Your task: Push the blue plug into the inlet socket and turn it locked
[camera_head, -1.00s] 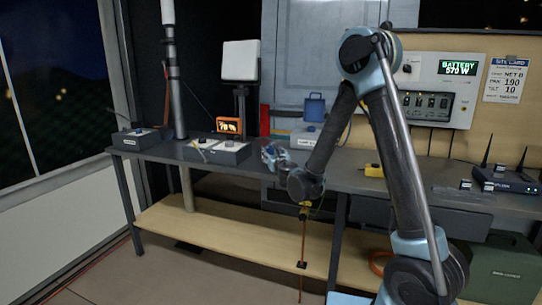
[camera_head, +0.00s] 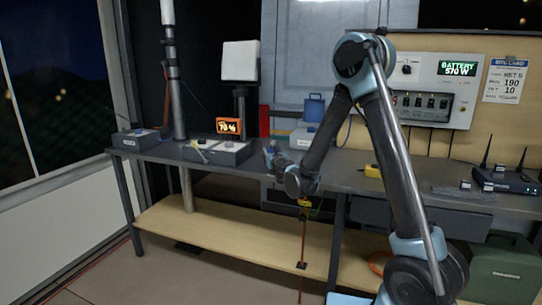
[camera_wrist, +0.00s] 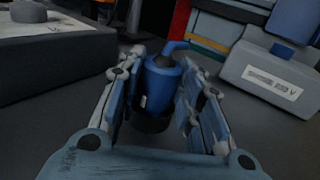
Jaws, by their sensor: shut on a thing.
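The blue plug (camera_wrist: 162,82) is between the fingers of my gripper (camera_wrist: 155,100) in the wrist view, and the gripper is shut on it. A cable or bent end shows at its top, and its dark lower end is partly hidden by the fingers. In the head view my gripper (camera_head: 271,156) is over the bench, left of the grey inlet box (camera_head: 301,139); the plug is too small to make out there. The box has a raised blue lid (camera_head: 314,107). In the wrist view the labelled box (camera_wrist: 262,82) stands to the right, apart from the plug. The socket opening is not visible.
Grey boxes (camera_head: 226,153) stand on the bench left of my gripper, and one shows at left in the wrist view (camera_wrist: 50,55). An orange display (camera_head: 229,126) stands behind. A yellow item (camera_head: 373,171) and a router (camera_head: 508,181) are to the right.

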